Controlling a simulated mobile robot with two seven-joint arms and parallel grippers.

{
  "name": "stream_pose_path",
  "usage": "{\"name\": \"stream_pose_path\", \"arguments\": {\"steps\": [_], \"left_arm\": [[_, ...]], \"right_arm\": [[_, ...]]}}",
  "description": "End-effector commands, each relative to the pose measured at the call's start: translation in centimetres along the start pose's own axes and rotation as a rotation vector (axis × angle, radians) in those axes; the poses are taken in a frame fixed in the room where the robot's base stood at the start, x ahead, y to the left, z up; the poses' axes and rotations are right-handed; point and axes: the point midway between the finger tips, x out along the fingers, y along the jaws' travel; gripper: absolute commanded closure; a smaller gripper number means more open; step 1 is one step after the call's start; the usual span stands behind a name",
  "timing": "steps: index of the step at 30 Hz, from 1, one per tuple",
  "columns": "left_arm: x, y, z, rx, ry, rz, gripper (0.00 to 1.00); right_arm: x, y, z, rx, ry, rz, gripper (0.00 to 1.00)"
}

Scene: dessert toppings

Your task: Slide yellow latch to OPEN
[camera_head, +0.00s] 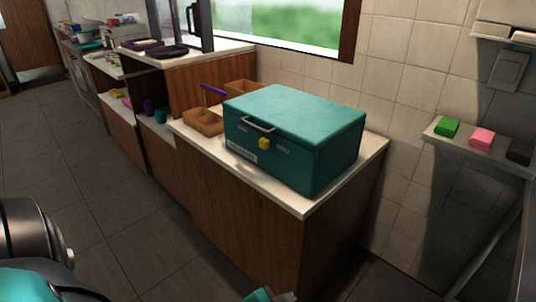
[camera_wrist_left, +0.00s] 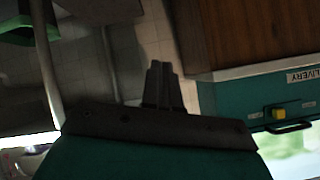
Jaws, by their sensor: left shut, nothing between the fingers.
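A teal box (camera_head: 290,135) with a silver handle stands on the white-topped counter. A small yellow latch (camera_head: 264,143) sits on its front face, below the handle and right of a white label (camera_head: 242,152). The latch (camera_wrist_left: 279,114) also shows in the left wrist view, where the box is upside down and its label reads partly "LIVERY". My left gripper (camera_wrist_left: 162,70) is shut and empty, apart from the latch and box. In the head view only a teal part of it peeks in at the bottom edge. My right gripper is not in view.
Brown open trays (camera_head: 204,121) stand left of the box, one with a purple item. A wall shelf (camera_head: 438,137) at right holds green, pink and dark blocks. The floor (camera_head: 90,190) before the counter is clear.

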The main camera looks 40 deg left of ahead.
Motion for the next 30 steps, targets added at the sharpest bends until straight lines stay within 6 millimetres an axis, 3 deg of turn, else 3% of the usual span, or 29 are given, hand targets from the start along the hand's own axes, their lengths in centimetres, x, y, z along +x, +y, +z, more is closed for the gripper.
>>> {"name": "stream_pose_path", "arguments": {"steps": [1, 3, 6, 9, 13, 19, 30], "left_arm": [[1.9, -2.2, -1.1, 0.111, -0.004, -0.072, 1.00], [3.8, -5.7, -2.6, 0.273, -0.030, -0.187, 1.00], [5.5, -10.9, -5.4, 0.481, -0.083, -0.372, 1.00], [6.0, -15.8, -8.4, 0.642, -0.145, -0.555, 1.00], [5.4, -20.5, -11.9, 0.778, -0.217, -0.748, 1.00], [4.3, -23.4, -14.4, 0.858, -0.273, -0.886, 1.00], [4.2, -23.5, -14.5, 0.862, -0.275, -0.892, 1.00]], "right_arm": [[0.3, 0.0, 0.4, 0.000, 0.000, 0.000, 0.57], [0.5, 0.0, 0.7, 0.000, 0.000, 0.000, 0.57], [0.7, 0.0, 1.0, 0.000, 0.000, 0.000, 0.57], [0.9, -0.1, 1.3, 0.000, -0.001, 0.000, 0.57], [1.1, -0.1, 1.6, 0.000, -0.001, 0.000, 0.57], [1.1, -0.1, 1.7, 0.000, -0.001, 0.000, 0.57], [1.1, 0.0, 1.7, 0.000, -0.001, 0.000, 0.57]]}}
